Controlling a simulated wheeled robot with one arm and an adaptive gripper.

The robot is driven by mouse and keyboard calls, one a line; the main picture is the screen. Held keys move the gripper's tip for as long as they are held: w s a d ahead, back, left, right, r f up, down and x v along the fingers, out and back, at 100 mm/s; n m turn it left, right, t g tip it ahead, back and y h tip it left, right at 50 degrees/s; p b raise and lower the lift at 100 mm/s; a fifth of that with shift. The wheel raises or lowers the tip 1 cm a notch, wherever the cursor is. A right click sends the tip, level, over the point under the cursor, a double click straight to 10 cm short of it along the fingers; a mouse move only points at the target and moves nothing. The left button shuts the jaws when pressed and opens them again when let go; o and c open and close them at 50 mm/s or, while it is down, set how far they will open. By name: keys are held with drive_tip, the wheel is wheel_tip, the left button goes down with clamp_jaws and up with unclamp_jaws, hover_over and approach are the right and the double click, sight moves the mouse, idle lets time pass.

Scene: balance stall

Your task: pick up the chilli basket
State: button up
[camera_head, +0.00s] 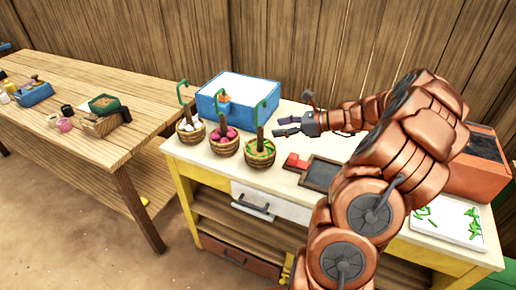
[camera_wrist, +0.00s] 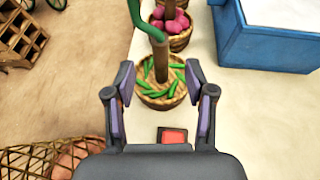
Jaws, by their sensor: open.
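The chilli basket (camera_head: 260,155) is a small round woven basket of green chillies with a brown post and a green hook on top. It stands upright on the pale counter, the rightmost of three similar baskets. In the wrist view the chilli basket (camera_wrist: 161,92) lies ahead, with its post between my fingers in the picture. My gripper (camera_head: 283,126) is open and empty, just right of the basket's post. It also shows in the wrist view (camera_wrist: 160,92). I cannot tell whether the fingertips touch the post.
A basket of pink vegetables (camera_head: 225,143) and one of white ones (camera_head: 190,131) stand close left. A blue box (camera_head: 238,98) is behind. A red block (camera_head: 297,161) and a dark tray (camera_head: 321,174) lie right. A wooden table (camera_head: 100,150) stands left across a gap.

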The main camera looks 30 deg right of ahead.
sight(263, 128)
drive_tip(key=p+x, duration=0.1)
drive_tip(key=x, duration=0.1)
drive_tip(key=p+x, duration=0.1)
drive_tip(key=x, duration=0.3)
drive_tip(key=shift+w+a+r+p, duration=0.15)
drive_tip(key=shift+w+a+p, duration=0.1)
drive_tip(key=shift+w+p, duration=0.15)
drive_tip(key=shift+w+a+f, duration=0.25)
drive_tip(key=shift+w+f, duration=0.05)
drive_tip(key=shift+f, duration=0.05)
drive_tip(key=shift+c, duration=0.4)
clamp_jaws()
